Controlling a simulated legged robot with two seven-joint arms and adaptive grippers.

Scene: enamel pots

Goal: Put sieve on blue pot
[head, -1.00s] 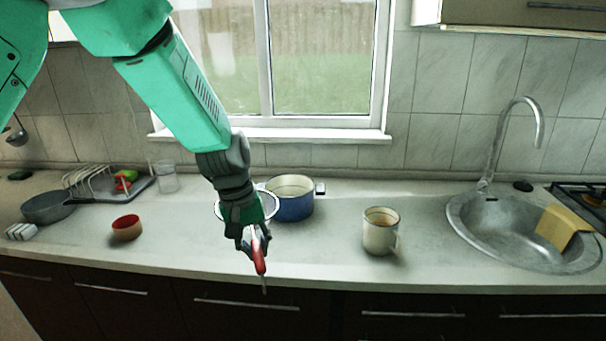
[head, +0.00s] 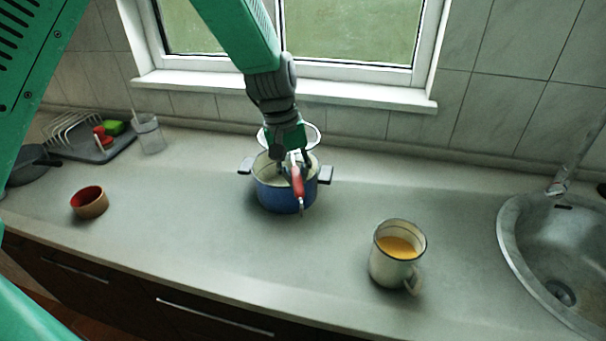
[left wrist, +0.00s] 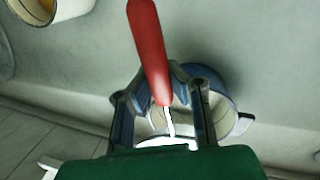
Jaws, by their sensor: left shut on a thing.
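My left gripper (head: 292,168) is shut on the red handle of the sieve (head: 298,186). The handle points toward the front of the counter, and the sieve's pale round rim shows behind the gripper. The blue pot (head: 279,198), with two dark side handles, stands on the counter below the gripper. The sieve is over the pot's back part; I cannot tell if they touch. In the left wrist view the red handle (left wrist: 148,45) stands between the fingers (left wrist: 160,95), and the blue pot (left wrist: 227,112) shows behind them. My right gripper is not in view.
An enamel mug (head: 391,268) with orange-yellow contents stands front right of the pot. The sink (head: 520,255) is at the right. A small red-lined bowl (head: 89,203), a glass (head: 150,136) and a dish rack (head: 70,132) are at the left. The counter around the pot is clear.

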